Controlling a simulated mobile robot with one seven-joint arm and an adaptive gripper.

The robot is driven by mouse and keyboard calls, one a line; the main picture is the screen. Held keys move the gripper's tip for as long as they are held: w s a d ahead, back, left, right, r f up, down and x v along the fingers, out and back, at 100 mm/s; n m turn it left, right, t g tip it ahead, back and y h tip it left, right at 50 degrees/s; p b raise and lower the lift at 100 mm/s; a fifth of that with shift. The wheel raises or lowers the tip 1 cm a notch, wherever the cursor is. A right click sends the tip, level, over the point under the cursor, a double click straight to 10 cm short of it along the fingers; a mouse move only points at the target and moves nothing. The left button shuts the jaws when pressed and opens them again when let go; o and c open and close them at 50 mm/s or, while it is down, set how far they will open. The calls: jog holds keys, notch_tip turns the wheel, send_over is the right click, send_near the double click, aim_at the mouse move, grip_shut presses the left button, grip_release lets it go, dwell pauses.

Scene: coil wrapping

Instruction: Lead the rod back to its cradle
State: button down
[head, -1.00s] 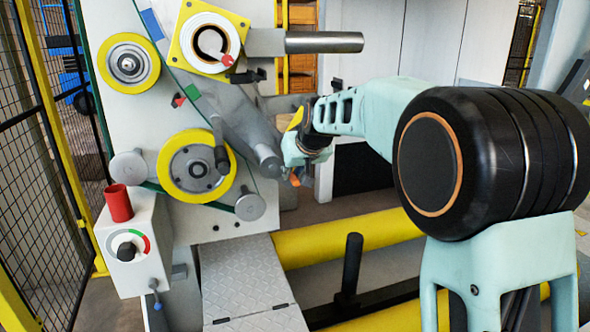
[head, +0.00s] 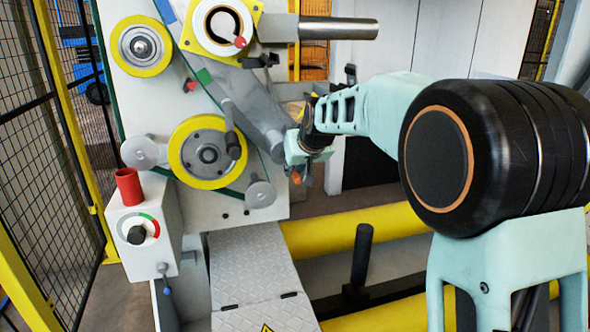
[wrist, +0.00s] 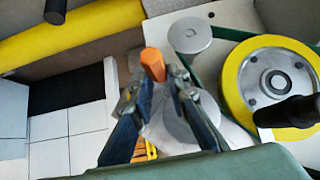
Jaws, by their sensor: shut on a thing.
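My gripper (head: 299,166) is beside the lower end of a slanted grey roller on the machine. In the wrist view my gripper (wrist: 157,88) has its two dark fingers on either side of an orange-ended piece (wrist: 153,62), which looks like the end of the rod and is held between them. Its orange end (head: 296,177) also shows just below my gripper in the head view. Most of the rod's length is hidden by the gripper. I cannot tell which part is its cradle; a small black bracket (head: 262,61) sits below the steel shaft.
The slanted grey roller (head: 250,112) and a yellow-rimmed wheel (head: 207,152) are close to my gripper's left. A steel shaft (head: 338,28) juts out above. A black post (head: 361,255) and yellow beams (head: 350,232) stand below. A control box (head: 143,232) is at lower left.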

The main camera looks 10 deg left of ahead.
jog(key=shift+a, duration=0.1)
jog(key=shift+s+a+p, duration=0.1)
jog(key=shift+s+a, duration=0.25)
jog(key=shift+a, duration=0.45)
jog(key=shift+s+a+p, duration=0.1)
jog(key=shift+s+a, duration=0.25)
jog(key=shift+a, duration=0.5)
jog(key=shift+s+a+p, duration=0.1)
jog(key=shift+s+a, duration=0.25)
jog(key=shift+a, duration=0.45)
jog(key=shift+r, duration=0.1)
jog(key=shift+s+a+r+p, duration=0.35)
jog(key=shift+a+r+p, duration=0.25)
jog(key=shift+a+r, duration=0.2)
jog(key=shift+s+a+r+p, duration=0.3)
jog(key=shift+a+r+p, duration=0.25)
jog(key=shift+a+r, duration=0.25)
notch_tip(320, 180, up, 6)
jog(key=p, duration=0.4)
